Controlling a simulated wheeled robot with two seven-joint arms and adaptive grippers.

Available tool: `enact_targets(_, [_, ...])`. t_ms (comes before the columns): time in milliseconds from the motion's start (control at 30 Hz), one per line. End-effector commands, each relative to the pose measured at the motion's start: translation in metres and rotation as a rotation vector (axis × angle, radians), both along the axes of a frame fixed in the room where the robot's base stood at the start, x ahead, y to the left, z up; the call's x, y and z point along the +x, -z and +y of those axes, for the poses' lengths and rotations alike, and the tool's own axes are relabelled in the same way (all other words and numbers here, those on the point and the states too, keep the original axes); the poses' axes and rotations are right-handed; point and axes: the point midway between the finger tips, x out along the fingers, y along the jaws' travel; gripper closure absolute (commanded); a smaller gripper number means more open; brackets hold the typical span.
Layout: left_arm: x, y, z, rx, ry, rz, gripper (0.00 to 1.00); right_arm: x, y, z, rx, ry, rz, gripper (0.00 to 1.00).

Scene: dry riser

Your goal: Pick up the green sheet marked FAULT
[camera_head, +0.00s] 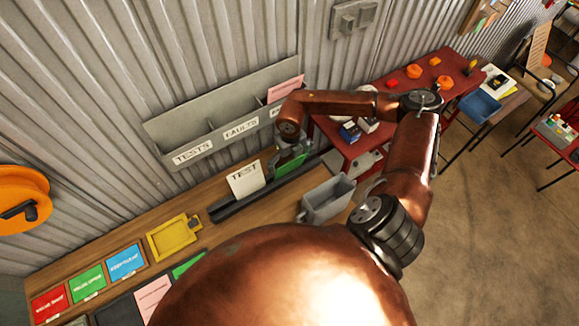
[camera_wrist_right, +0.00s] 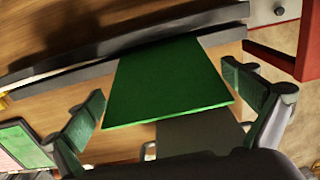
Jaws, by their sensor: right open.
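A green sheet (camera_head: 291,165) stands in the dark slotted rail (camera_head: 232,208) on the wooden bench, right of a white sheet marked TEST (camera_head: 246,179). In the right wrist view the green sheet (camera_wrist_right: 168,82) is seen close up, leaning, with its lower edge in the rail (camera_wrist_right: 60,72); no lettering shows on it. My right gripper (camera_head: 290,150) is at the green sheet. Its fingers are spread wide on either side of the sheet in the wrist view (camera_wrist_right: 165,90), with gaps at both sides. My left gripper is not in view.
A grey wall rack (camera_head: 220,110) with pockets labelled TESTS and FAULTS hangs behind the rail; a pink sheet (camera_head: 285,89) is in its right pocket. A grey bin (camera_head: 328,200) is close to my right arm. A yellow tray (camera_head: 173,238) and coloured cards lie left.

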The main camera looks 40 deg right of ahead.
Motion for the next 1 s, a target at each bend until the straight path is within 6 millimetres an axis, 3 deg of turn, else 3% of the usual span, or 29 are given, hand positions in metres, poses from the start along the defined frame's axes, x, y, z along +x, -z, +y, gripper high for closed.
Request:
enact_targets(200, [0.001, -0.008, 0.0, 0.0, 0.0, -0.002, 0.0, 0.001, 0.023, 0.0, 0.001, 0.0, 0.0, 0.0])
enact_targets(467, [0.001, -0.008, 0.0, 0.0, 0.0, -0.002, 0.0, 0.001, 0.025, 0.0, 0.0, 0.0, 0.0, 0.01])
enact_targets(833, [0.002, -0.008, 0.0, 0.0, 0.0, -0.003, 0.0, 0.001, 0.025, 0.0, 0.0, 0.0, -0.001, 0.26])
enact_targets(1000, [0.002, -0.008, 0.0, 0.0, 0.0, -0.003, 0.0, 0.001, 0.025, 0.0, 0.0, 0.0, -0.001, 0.26])
